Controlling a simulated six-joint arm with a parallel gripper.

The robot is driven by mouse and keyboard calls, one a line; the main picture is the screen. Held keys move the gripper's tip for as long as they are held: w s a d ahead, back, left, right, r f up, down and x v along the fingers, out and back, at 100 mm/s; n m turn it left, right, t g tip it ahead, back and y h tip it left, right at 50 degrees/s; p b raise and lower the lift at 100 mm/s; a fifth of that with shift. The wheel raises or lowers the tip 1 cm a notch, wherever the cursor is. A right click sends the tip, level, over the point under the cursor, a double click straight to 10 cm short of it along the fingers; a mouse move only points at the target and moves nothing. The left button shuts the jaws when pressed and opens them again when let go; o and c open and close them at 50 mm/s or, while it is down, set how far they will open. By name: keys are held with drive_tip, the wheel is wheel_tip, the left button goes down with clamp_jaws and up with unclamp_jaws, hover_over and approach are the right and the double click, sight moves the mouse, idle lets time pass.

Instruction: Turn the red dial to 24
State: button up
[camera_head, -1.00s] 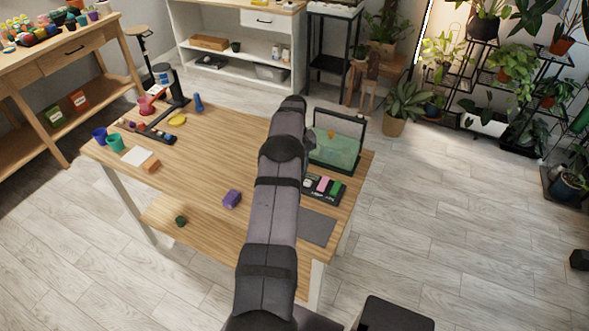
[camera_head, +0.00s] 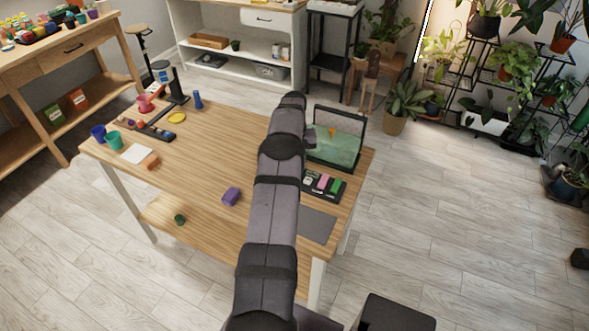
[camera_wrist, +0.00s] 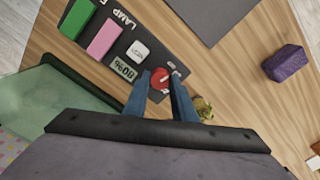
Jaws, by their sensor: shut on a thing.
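The red dial (camera_wrist: 160,77) shows in the wrist view on a black panel (camera_wrist: 98,72), beside a small display that appears to read 80%. My gripper (camera_wrist: 160,80) has its two blue fingers on either side of the dial and is shut on it. I cannot read the dial's setting; any marks around it are too small or hidden. The panel also bears a green block, a pink block and a white button. In the head view the panel (camera_head: 325,184) lies at the table's right side, and my arm hides the dial and fingers.
A purple block (camera_head: 231,196) lies left of my arm. A small greenish-yellow object (camera_wrist: 204,108) is close to my right finger. The table's middle is mostly clear.

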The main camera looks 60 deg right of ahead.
drive_tip(key=m+b, duration=0.1)
drive_tip(key=m, duration=0.4)
drive_tip(key=shift+m, duration=0.3)
drive_tip(key=m, duration=0.5)
drive_tip(key=shift+b, duration=0.3)
drive_tip(key=m, duration=0.5)
drive_tip(key=shift+r+m, duration=0.1)
drive_tip(key=shift+m, duration=0.3)
drive_tip(key=m, duration=0.5)
drive_tip(key=o, duration=1)
drive_tip(key=shift+o, duration=0.2)
